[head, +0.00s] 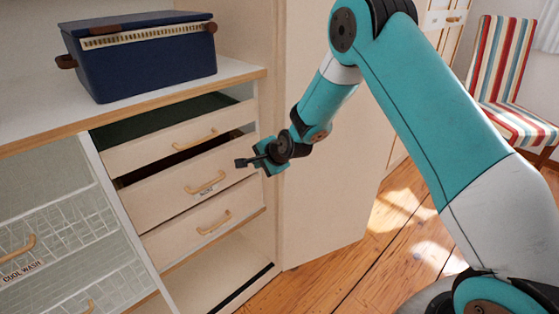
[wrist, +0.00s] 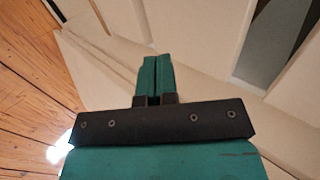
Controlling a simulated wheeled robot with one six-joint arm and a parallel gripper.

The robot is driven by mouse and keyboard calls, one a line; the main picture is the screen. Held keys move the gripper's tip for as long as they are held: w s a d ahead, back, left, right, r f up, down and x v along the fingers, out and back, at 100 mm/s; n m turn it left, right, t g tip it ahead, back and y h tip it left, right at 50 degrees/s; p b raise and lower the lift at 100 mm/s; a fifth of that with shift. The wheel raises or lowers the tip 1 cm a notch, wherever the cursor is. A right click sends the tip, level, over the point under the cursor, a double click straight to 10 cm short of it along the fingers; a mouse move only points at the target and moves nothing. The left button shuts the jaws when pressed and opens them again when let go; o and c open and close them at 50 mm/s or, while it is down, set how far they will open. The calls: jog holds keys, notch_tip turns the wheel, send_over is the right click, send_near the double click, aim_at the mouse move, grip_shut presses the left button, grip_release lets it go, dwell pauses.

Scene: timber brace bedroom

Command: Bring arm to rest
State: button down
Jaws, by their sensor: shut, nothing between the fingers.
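My gripper (head: 241,162) is in the middle of the head view, at the end of my teal arm. It points left, in front of the right edge of the drawer unit. In the wrist view its two teal fingers (wrist: 155,78) are together with nothing between them. My arm is raised and bent, coming from the lower right. The top drawer (head: 178,143) and the middle drawer (head: 190,185) stand partly out. The bottom drawer (head: 200,222) looks pushed in or nearly so. I cannot tell whether the gripper touches any drawer.
A dark blue box (head: 150,62) with brown handles sits on the shelf top (head: 235,74). Wire baskets (head: 65,225) are at the lower left. A pale panel (head: 320,215) stands behind my gripper. A striped chair (head: 505,85) is at the right. Wooden floor (head: 340,275) is open below.

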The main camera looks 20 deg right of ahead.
jog(key=s+a+r+n+g+y, duration=0.1)
jog(key=s+a+r+n+g, duration=0.2)
jog(key=s+r, duration=0.5)
jog(key=s+a+r+n+g+y, duration=0.1)
jog(key=s+a+r+n, duration=0.2)
jog(key=s+r+n, duration=0.55)
jog(key=s+r+n+g+h, duration=0.15)
jog(key=s+n, duration=0.35)
jog(key=s, duration=0.7)
jog(key=s+r+n+g, duration=0.3)
jog(key=s+n, duration=0.1)
jog(key=s, duration=0.8)
notch_tip(320, 180, up, 13)
jog(key=p, duration=1.3)
jog(key=shift+a, duration=0.2)
jog(key=shift+s+f, duration=0.1)
